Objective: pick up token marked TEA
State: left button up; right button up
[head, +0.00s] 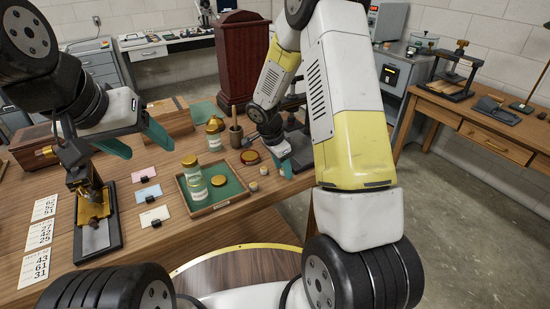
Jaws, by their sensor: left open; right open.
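No lettering reading TEA is legible, so I cannot tell which object is the TEA token. Two small pale round pieces, one (253,186) nearer and one (264,171) farther, sit on the table right of the green-lined tray; they may be tokens. My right gripper (291,165) is open, just right of these pieces near the table's right edge, partly hidden by my arm. My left gripper (139,145) is open with teal fingers, over the table's left part behind the coloured cards. Nothing shows between its fingers.
The wooden tray (214,208) holds jars (194,180) and a gold lid (219,181). Nearby are another jar (214,138), a red-rimmed dish (250,157), a mortar (236,137), clipped cards (148,193), a brass device (92,208) and number cards (39,235).

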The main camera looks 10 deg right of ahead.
grip_shut()
